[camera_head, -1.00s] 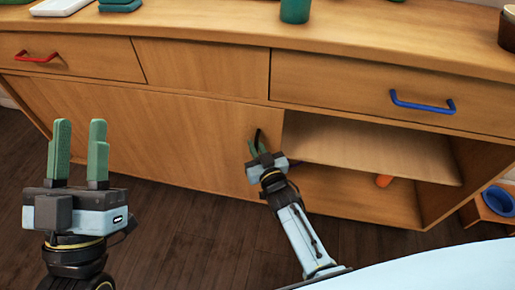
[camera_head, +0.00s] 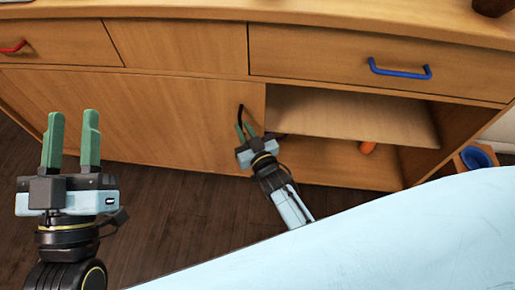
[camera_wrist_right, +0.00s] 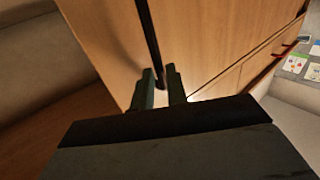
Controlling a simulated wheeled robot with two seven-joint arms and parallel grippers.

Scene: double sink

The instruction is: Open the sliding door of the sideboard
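The wooden sideboard's sliding door (camera_head: 150,112) covers the left and middle of its lower part, with the right compartment (camera_head: 345,130) uncovered. A black upright handle (camera_head: 241,113) sits near the door's right edge; it also shows in the right wrist view (camera_wrist_right: 148,35). My right gripper (camera_head: 244,128) is at the handle's lower end, its green fingers apart. In the right wrist view the handle's lower end appears at the gap between the fingertips (camera_wrist_right: 160,78); contact cannot be told. My left gripper (camera_head: 71,125) is open and empty, at the left in front of the door.
Drawers with a red handle (camera_head: 14,47) and a blue handle (camera_head: 400,70) lie above. A shelf (camera_head: 350,116), an orange object (camera_head: 367,147) and a partly hidden purple object (camera_head: 275,136) show in the compartment. A blue bowl (camera_head: 478,157) is at the right. Dark floor (camera_head: 165,215) lies in front.

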